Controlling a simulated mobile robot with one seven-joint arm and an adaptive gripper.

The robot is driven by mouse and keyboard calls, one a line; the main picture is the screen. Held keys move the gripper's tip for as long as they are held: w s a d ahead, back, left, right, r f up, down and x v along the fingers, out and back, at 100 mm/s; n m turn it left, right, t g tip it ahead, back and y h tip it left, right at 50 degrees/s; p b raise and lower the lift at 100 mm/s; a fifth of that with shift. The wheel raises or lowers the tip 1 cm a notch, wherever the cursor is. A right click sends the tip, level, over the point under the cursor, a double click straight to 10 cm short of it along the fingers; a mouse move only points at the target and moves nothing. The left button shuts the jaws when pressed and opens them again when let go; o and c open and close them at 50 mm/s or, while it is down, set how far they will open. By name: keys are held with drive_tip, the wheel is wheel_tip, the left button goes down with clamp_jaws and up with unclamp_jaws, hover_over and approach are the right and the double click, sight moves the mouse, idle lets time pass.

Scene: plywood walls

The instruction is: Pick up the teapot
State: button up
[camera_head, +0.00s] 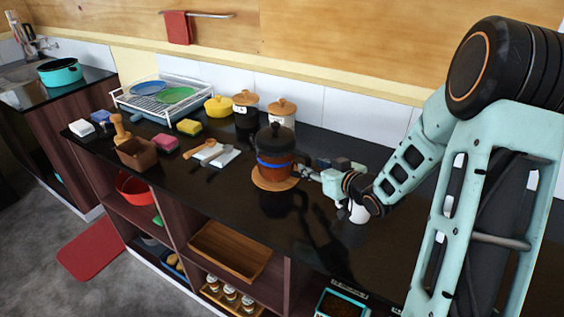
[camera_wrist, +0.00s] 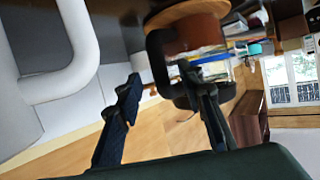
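The teapot (camera_head: 273,165) is a reddish-brown pot with a black lid and a blue band. It stands upright on a round wooden trivet (camera_head: 272,184) on the black counter. My gripper (camera_head: 305,173) is low at the right side of the teapot. In the wrist view the brown teapot body (camera_wrist: 190,35) and its black handle (camera_wrist: 157,62) show beyond my gripper (camera_wrist: 160,80). The two fingers are apart, with part of the handle appearing between their tips. I cannot tell whether a finger touches it. The spout is not clearly seen.
A white object (camera_head: 358,213) stands under my wrist; its curved white part (camera_wrist: 72,70) shows close in the wrist view. Canisters with wooden lids (camera_head: 282,112) stand behind the teapot. Small dark boxes (camera_head: 342,164) lie behind my gripper. The counter front of the teapot is clear.

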drive_tip(key=shift+w+a+f, duration=0.2)
drive_tip(key=shift+w+f, duration=0.05)
drive_tip(key=shift+w, duration=0.25)
clamp_jaws()
drive_tip(key=shift+w+r, duration=0.1)
drive_tip(key=shift+r, duration=0.15)
